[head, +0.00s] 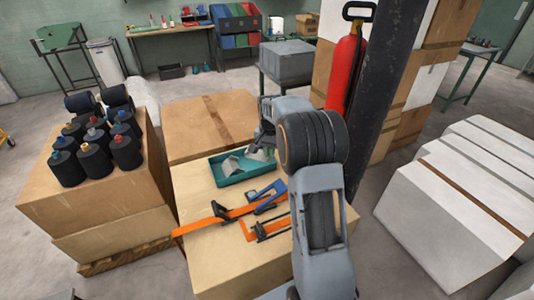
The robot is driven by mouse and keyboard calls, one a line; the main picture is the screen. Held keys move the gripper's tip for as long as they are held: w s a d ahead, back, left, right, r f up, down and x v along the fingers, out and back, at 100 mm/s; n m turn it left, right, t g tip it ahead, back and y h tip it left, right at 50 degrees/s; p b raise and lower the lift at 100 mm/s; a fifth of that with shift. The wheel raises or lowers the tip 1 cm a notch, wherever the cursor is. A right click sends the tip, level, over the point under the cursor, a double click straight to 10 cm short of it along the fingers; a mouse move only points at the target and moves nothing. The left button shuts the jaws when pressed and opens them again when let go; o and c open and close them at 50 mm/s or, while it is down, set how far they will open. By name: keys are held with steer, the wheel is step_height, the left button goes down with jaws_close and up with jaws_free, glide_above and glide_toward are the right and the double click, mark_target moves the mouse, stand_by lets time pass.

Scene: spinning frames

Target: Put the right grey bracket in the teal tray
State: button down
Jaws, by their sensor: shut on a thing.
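The teal tray (232,181) lies on a cardboard box in the middle of the head view. One grey bracket (231,164) is in the left part of the tray. My gripper (262,148) reaches down from the right over the tray's far right part. It is shut on another grey bracket (258,155), which is partly hidden by the fingers. I cannot tell whether this held bracket touches the tray floor or hangs just above it.
Orange clamps (216,220) and a blue tool (266,191) lie in front of the tray. Black bottles (95,158) stand on boxes at left. A dark post (393,80) and a red extinguisher (345,75) stand behind my arm. Another cardboard box (190,140) is behind the tray.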

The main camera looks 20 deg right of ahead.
mark_target(260, 151)
steer(key=s+a+r, duration=0.1)
steer(key=s+r, duration=0.1)
steer(key=s, duration=0.3)
steer(key=w+m, duration=0.3)
steer(key=w+f+m, duration=0.1)
steer(key=w+m, duration=0.2)
steer(key=w+f+m+y+b, duration=0.1)
steer(key=w+m, duration=0.2)
steer(key=shift+w+a+f, duration=0.1)
steer(key=shift+a+f, duration=0.15)
steer(key=shift+a, duration=0.1)
steer(key=shift+w+d+f+p, duration=0.2)
steer(key=shift+w+f+p, duration=0.15)
steer(key=shift+w+f, duration=0.95)
steer(key=shift+w+d+f+p, duration=0.15)
steer(key=shift+w+f+p, duration=0.35)
steer(key=shift+f, duration=1.35)
steer(key=shift+w+d+f+p, duration=0.2)
steer(key=shift+w+f, duration=0.85)
steer(key=shift+f, duration=0.55)
steer(key=shift+f, duration=0.15)
